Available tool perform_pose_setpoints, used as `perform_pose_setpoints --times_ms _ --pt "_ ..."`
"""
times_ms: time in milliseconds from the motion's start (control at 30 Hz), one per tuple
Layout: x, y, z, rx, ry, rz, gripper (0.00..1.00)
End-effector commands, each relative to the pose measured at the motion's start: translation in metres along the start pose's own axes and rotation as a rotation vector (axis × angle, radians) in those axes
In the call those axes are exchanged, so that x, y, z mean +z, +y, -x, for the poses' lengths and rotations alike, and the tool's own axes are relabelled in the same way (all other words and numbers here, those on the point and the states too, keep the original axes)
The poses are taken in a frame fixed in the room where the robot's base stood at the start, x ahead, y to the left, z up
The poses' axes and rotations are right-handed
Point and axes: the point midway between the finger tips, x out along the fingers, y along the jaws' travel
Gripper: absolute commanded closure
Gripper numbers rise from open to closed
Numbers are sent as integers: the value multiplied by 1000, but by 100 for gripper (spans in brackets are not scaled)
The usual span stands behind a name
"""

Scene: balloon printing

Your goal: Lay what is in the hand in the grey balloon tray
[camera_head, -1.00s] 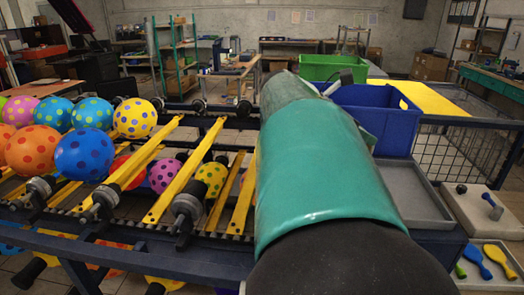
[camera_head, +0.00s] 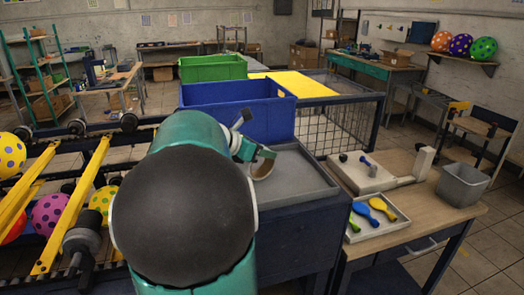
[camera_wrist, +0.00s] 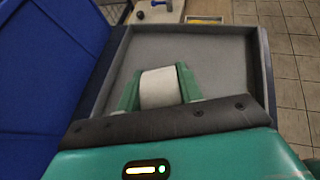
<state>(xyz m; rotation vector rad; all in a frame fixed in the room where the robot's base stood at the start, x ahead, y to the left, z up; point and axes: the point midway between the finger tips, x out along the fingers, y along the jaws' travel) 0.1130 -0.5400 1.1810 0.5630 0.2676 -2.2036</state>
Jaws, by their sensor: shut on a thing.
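My gripper (camera_wrist: 157,86) is shut on a pale, rounded thing, perhaps a roll (camera_wrist: 160,92); its green fingers press on both sides. In the head view the held thing (camera_head: 263,167) looks pale with a tan face, and my arm hides part of the gripper (camera_head: 250,155). It is over a wide, shallow grey tray (camera_head: 302,178), whose bare floor fills the wrist view (camera_wrist: 215,62). How high it is above the floor I cannot tell. A smaller light grey tray (camera_head: 397,224) holds blue, yellow and green paddle-shaped, perhaps flat, balloons (camera_head: 379,204).
A blue bin (camera_head: 240,115) stands beside the wide tray, with a green bin (camera_head: 212,67) behind. A wooden bench (camera_head: 440,205) at right carries a stamp-like tool (camera_head: 370,168) and a grey bucket (camera_head: 463,184). A balloon rack with yellow bars (camera_head: 75,205) is at left.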

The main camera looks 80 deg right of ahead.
Motion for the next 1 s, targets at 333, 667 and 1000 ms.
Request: perform_pose_setpoints --times_ms 333,667,1000 --pt "-3 0 -2 0 0 -1 88" --pt "-3 0 -2 0 0 -2 42" --pt "0 1 27 5 0 -2 42"
